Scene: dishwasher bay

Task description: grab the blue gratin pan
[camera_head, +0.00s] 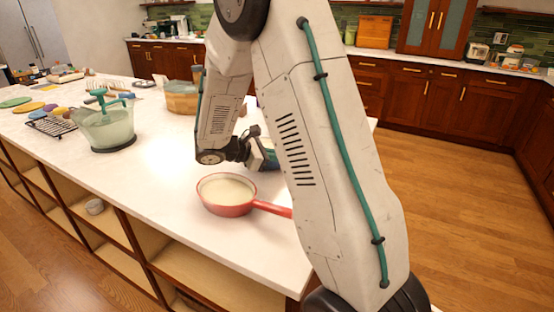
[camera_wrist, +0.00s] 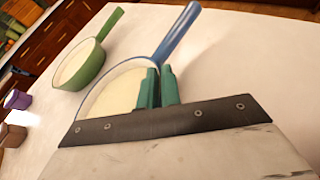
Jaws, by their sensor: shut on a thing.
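The blue gratin pan (camera_wrist: 118,92) shows in the wrist view, with a cream inside, a blue rim and a long blue handle pointing up and to the right. My gripper (camera_wrist: 158,87) has its teal fingers close together at the pan's right side, near the handle's root. It is shut on the pan's rim or wall; the exact contact is hard to see. The lower part of the pan is hidden behind the dark gripper plate. In the head view my arm hides most of the pan.
A green pan (camera_wrist: 80,66) stands left of the blue one, with a purple item (camera_wrist: 17,99) further left. A red pan (camera_head: 229,195) sits near the counter's front edge. A clear container (camera_head: 107,128) stands on the white counter (camera_head: 160,150).

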